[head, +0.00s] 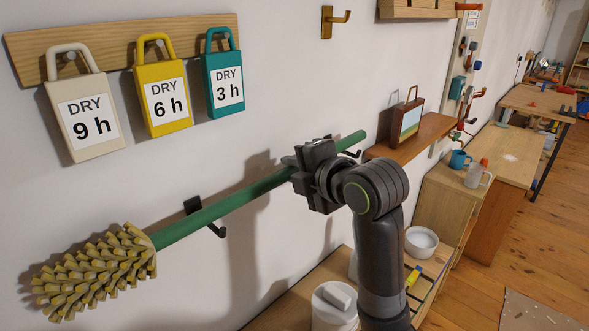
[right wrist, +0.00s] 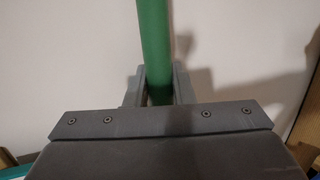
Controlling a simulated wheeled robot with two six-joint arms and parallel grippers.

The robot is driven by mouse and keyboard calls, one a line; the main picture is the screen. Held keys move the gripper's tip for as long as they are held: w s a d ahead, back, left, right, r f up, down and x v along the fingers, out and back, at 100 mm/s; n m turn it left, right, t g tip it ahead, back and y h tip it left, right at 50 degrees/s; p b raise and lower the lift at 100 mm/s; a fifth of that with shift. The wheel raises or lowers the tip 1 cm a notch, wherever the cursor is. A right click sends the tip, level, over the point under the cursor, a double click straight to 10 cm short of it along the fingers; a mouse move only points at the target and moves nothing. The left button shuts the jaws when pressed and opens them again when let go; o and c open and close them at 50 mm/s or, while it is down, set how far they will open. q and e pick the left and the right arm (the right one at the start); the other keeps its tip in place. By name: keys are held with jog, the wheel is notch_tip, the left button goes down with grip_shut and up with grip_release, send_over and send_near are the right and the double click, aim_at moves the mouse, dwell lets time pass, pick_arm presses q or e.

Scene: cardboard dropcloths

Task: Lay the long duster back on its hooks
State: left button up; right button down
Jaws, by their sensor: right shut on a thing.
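The long duster has a green pole (head: 240,199) and a yellow-beige bristly head (head: 97,272) at its left end. It slants up to the right in front of the wall. My right gripper (head: 312,160) is shut on the pole right of its middle; the pole also shows between the fingers in the right wrist view (right wrist: 154,50). A dark left hook (head: 217,230) shows just below the pole, and a right hook (head: 352,153) shows near the pole's right end. I cannot tell whether the pole touches either hook. My left gripper is out of view.
Three tags hang from a wooden board (head: 25,50) above the pole. A brass hook (head: 327,20) is higher up. A white tub (head: 333,308) and bowl (head: 421,242) stand below.

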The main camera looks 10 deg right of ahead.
jog(key=shift+f, duration=0.4)
jog(key=c, duration=1.2)
grip_release()
jog(key=shift+o, duration=0.6)
jog(key=o, duration=0.4)
jog(key=p+v, duration=0.4)
jog(key=v, duration=0.4)
jog(key=shift+p, duration=0.3)
